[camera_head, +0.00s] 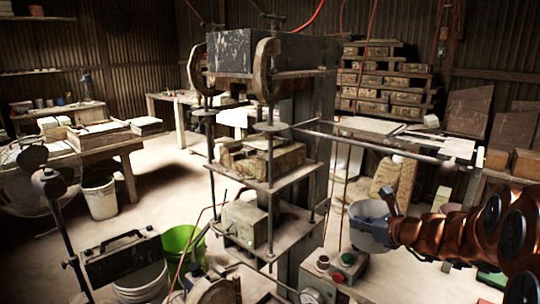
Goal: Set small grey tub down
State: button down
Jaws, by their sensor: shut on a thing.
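The small grey tub (368,226) hangs in the right half of the view, open side up and roughly upright. My gripper (390,214) is at the end of my copper-coloured arm, which comes in from the right edge. It is shut on the right side of the tub. The fingertips are small and partly hidden against the tub. I cannot tell how far the tub's base is from any surface behind or below it.
A tall tile press (262,205) with shelves and rods stands just left of the tub. A control box (338,266) with red and green buttons is below it. A green bucket (182,245) and a white bucket (99,197) stand on the floor at left. A workbench (445,146) is behind.

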jog(key=shift+w+a+f+m+t+h, duration=0.2)
jog(key=shift+a+m+h, duration=0.25)
jog(key=shift+a, duration=0.5)
jog(key=shift+w+a+f+m+t+h, duration=0.15)
jog(key=shift+a+m+h, duration=0.25)
jog(key=shift+a, duration=0.6)
jog(key=shift+w+a+f+m+t+h, duration=0.1)
jog(key=shift+a+f+m+t+h, duration=0.25)
jog(key=shift+a, duration=0.6)
